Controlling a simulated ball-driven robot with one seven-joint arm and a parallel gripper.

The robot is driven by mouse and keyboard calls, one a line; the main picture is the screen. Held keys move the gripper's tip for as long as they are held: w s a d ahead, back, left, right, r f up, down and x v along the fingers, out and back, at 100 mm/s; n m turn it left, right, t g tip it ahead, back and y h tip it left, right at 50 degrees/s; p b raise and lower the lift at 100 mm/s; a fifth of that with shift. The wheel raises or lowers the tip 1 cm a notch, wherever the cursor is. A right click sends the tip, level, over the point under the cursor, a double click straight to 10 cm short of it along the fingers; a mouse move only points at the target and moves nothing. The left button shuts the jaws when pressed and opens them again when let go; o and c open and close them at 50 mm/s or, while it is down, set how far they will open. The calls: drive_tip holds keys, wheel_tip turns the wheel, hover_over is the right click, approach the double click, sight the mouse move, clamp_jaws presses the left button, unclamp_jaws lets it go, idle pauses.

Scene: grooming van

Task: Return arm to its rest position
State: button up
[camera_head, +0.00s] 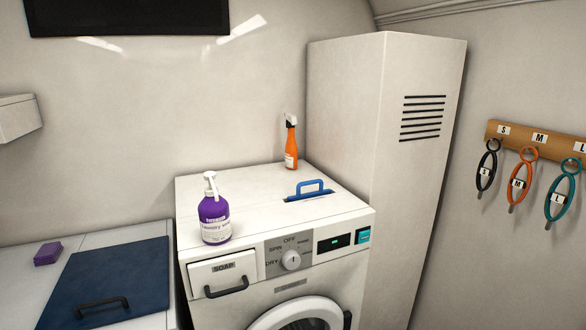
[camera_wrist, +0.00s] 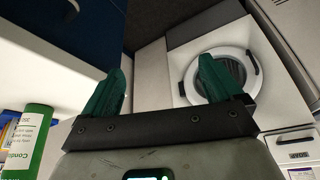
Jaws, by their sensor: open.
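My gripper (camera_wrist: 162,65) shows only in the wrist view. Its two dark green fingers stand wide apart with nothing between them. The washing machine (camera_wrist: 180,60) lies beyond the fingers, its round door (camera_wrist: 222,72) behind the right one and its soap drawer (camera_wrist: 292,148) at the lower right, appearing turned over. In the head view the same machine (camera_head: 345,222) stands in the middle, and no part of my arm shows. My arm's overall pose cannot be told.
A purple pump bottle (camera_head: 214,216) and an orange spray bottle (camera_head: 291,147) stand on the machine. A tall cabinet (camera_head: 385,130) is at its right. A blue panel (camera_head: 115,283) and purple block (camera_head: 48,253) lie left. A green bottle (camera_wrist: 27,140) is near my gripper's left. Looped tools (camera_head: 521,175) hang right.

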drive_tip(key=s+f+g+b, duration=0.1)
drive_tip(key=s+f+b, duration=0.3)
drive_tip(key=f, duration=0.3)
drive_tip(key=s+d+f+g+b, duration=0.1)
drive_tip(key=s+f+g+b, duration=0.1)
drive_tip(key=s+f, duration=0.3)
drive_tip(key=shift+f+b, duration=0.9)
drive_tip(key=shift+f, duration=0.05)
drive_tip(key=shift+d, duration=0.1)
